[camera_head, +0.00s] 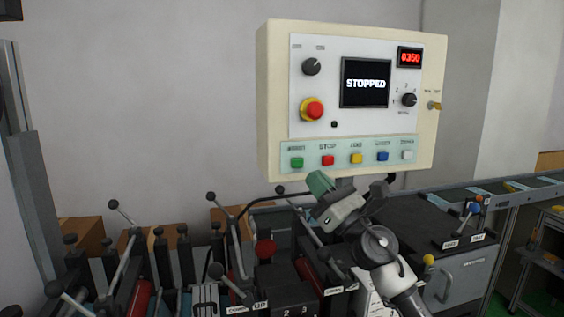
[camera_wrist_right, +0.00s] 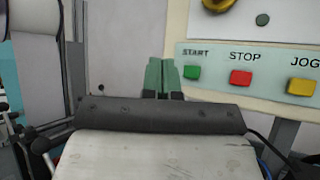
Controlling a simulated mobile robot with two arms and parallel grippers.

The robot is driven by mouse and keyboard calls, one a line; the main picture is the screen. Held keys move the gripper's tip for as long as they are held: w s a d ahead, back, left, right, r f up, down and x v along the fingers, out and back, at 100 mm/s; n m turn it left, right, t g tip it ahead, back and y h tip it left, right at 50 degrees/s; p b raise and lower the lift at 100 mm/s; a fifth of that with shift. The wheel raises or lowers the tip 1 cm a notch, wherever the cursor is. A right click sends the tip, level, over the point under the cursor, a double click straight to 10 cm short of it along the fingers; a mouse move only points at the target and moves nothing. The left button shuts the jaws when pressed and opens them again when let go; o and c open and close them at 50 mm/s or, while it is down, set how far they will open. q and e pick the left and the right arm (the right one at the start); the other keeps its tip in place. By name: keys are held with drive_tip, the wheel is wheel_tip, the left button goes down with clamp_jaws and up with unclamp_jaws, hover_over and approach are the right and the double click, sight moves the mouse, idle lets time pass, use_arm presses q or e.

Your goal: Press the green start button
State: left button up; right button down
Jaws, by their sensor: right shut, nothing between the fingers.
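The green start button (camera_head: 297,162) is at the left end of the button row on the control panel (camera_head: 275,100). In the right wrist view the green button (camera_wrist_right: 193,72) sits under the word START. My right gripper (camera_head: 317,181) is just below and to the right of the green button in the head view. Its green fingertips (camera_wrist_right: 161,74) are shut and empty, left of the button in the wrist view. No contact with the button shows. The panel screen (camera_head: 365,83) reads STOPPED. My left gripper is in neither view.
The red stop button (camera_head: 327,160) and the yellow button (camera_head: 357,158) are to the right of the green one. A red emergency knob (camera_head: 314,109) is above. Levers and machine parts crowd the space below the panel. The wall to its left is bare.

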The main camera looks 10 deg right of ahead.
sight(297, 163)
use_arm(q)
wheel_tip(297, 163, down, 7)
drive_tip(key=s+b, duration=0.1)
drive_tip(key=b, duration=0.6)
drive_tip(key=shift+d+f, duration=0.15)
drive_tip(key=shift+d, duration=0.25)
use_arm(e)
drive_tip(key=w, duration=0.8)
drive_tip(key=shift+d+r, duration=0.1)
drive_tip(key=shift+r, duration=0.1)
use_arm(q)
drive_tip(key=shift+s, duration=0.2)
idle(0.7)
use_arm(e)
drive_tip(key=shift+w+f+b, duration=0.1)
drive_tip(key=shift+w+b, duration=0.25)
drive_tip(key=shift+b, duration=0.4)
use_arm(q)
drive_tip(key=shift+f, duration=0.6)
use_arm(e)
drive_tip(key=shift+w, duration=0.1)
